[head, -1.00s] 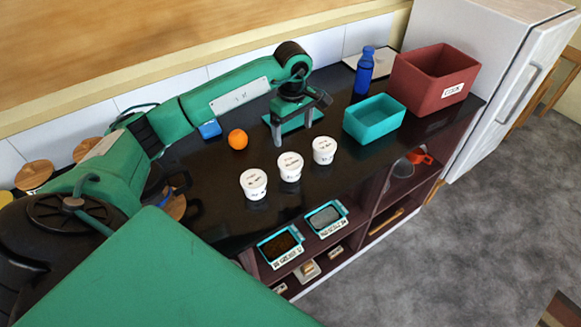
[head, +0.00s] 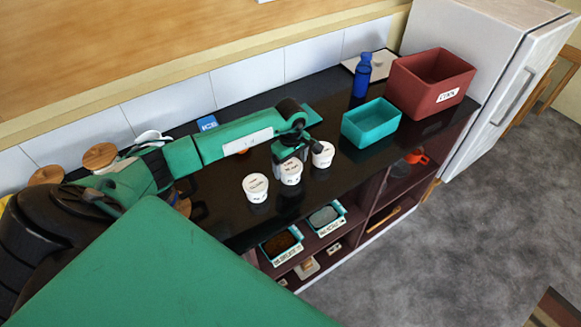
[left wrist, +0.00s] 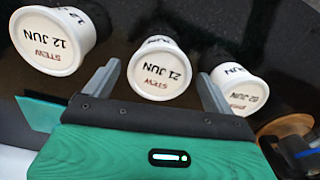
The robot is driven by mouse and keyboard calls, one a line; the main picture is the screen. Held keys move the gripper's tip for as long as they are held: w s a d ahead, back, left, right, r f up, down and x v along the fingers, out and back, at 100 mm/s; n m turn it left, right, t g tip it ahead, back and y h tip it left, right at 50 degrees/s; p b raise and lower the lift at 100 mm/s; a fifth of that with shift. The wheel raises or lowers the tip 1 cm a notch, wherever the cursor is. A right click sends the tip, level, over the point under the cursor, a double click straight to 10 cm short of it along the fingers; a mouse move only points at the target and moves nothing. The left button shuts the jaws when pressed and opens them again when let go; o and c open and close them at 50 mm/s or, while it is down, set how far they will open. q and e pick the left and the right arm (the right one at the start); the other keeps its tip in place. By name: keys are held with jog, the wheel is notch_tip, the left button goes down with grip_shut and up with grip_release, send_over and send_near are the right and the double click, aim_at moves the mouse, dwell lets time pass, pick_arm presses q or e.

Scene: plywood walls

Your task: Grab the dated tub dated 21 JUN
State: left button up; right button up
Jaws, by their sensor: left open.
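Three white tubs stand in a row on the dark counter. The middle tub (head: 290,174) reads STEW 21 JUN in the left wrist view (left wrist: 160,72). The tub reading STEW 12 JUN (left wrist: 52,42) is on its left there; the tub on its right (left wrist: 240,90) appears to read 02 JUN. In the head view, these flanking tubs are at the right (head: 323,155) and left (head: 256,188) respectively. My left gripper (left wrist: 158,74) is open and empty, its fingers on either side of the line to the 21 JUN tub. In the head view it is just behind that tub.
A teal bin (head: 371,124), a red bin (head: 430,85) and a blue bottle (head: 362,74) stand to the right. A green board (head: 312,113) lies behind the gripper. Open shelves run below the counter's front edge.

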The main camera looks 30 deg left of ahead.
pick_arm(q)
jog(key=shift+f, duration=1.05)
jog(key=c, duration=1.1)
jog(key=shift+r, duration=0.1)
